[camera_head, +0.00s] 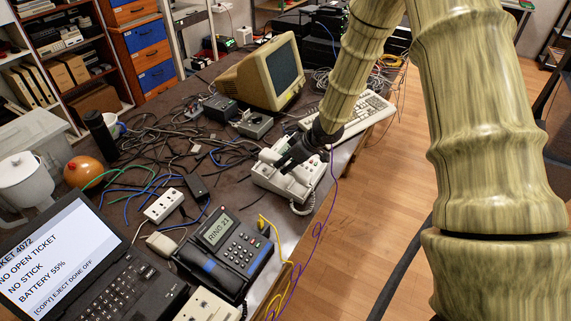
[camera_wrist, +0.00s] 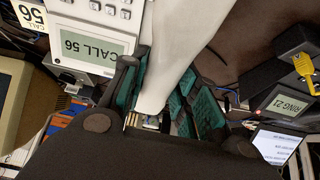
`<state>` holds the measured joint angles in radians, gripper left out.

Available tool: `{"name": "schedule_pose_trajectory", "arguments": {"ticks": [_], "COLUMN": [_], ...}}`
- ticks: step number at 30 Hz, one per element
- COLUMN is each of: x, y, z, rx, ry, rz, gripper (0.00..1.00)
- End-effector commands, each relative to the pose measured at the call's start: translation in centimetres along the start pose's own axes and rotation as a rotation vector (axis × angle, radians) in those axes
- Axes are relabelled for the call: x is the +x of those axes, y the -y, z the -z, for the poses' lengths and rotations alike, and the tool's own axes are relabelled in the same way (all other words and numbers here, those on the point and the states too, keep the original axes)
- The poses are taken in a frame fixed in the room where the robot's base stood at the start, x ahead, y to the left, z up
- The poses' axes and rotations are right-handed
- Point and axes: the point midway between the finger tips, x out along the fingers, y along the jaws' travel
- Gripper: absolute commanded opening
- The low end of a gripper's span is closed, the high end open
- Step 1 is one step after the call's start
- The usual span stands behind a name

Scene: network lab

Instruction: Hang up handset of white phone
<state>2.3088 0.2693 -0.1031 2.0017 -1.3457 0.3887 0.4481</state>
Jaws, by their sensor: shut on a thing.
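The white phone (camera_head: 268,181) stands near the table's right edge, below my gripper (camera_head: 291,158) in the head view. In the wrist view its base (camera_wrist: 62,25) shows at the upper left, with keys and a display reading CALL 56. My gripper (camera_wrist: 158,82) is shut on the white handset (camera_wrist: 183,38), which runs up between the teal-padded fingers. In the head view the gripper hides part of the phone, and I cannot tell whether the handset touches the cradle. A coiled cord (camera_head: 303,208) hangs at the phone's right side.
A dark phone (camera_head: 222,250) reading RING 21 stands nearer, by a laptop (camera_head: 66,255) and a power strip (camera_head: 164,206). A beige monitor (camera_head: 262,75) and a keyboard (camera_head: 360,112) lie behind. Loose cables cover the table's middle. The floor (camera_head: 365,215) to the right is clear.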

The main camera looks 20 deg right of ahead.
Motion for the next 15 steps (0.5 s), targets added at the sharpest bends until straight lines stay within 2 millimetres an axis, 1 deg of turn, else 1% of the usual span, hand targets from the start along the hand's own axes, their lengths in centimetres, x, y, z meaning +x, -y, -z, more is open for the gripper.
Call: {"name": "schedule_pose_trajectory", "arguments": {"ticks": [1,15], "x": [0.5,3.1], "y": [0.0,0.0], "z": [-0.3,-1.3], "rx": [-0.001,0.0], "ry": [0.0,0.0], "rz": [0.0,-0.001], "gripper": [0.0,0.0]}}
